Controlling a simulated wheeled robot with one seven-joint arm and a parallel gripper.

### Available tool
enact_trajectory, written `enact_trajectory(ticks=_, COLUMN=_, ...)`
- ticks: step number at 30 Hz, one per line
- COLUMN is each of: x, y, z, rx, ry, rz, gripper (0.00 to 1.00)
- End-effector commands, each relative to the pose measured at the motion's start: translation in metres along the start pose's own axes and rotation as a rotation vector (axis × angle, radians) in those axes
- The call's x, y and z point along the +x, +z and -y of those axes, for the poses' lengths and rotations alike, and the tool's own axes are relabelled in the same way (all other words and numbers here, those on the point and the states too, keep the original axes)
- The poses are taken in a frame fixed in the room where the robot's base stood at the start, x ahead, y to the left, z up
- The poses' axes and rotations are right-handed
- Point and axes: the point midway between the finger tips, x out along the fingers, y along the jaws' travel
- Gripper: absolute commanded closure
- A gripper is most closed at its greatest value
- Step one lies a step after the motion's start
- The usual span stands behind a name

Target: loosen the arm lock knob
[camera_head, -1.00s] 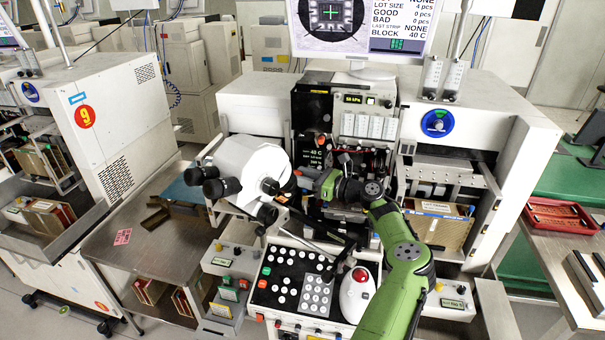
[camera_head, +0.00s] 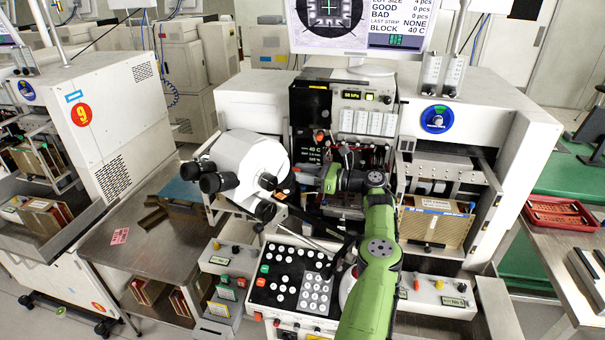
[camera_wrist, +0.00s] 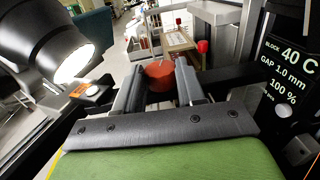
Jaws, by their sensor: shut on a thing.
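In the wrist view a round red knob (camera_wrist: 160,72), which I take to be the arm lock knob, sits between the two grey fingers of my gripper (camera_wrist: 160,88). The fingers are on either side of it and shut on it. Its lower part is hidden by the gripper. In the head view my gripper (camera_head: 322,180) is at the front of the bonding machine, just right of the white microscope (camera_head: 255,160). The knob cannot be made out there.
The microscope's lit lamp (camera_wrist: 73,58) is close on the left in the wrist view. A dark display (camera_wrist: 290,75) stands close on the right. A red tray (camera_head: 560,213) lies on the right bench.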

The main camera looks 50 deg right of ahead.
Motion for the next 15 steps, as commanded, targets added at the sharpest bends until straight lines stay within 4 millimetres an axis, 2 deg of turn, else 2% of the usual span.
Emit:
enact_trajectory(ticks=2, x=0.0003, y=0.0002, z=-0.0001, rx=0.000, ry=0.000, rz=0.000, gripper=0.92)
enact_trajectory(ticks=3, x=0.0003, y=0.0002, z=-0.0002, rx=0.000, ry=0.000, rz=0.000, gripper=0.60)
enact_trajectory(ticks=8, x=0.0003, y=0.0002, z=-0.0001, rx=0.000, ry=0.000, rz=0.000, gripper=0.35)
enact_trajectory(ticks=15, x=0.0002, y=0.0003, z=-0.0001, rx=0.000, ry=0.000, rz=0.000, gripper=0.35)
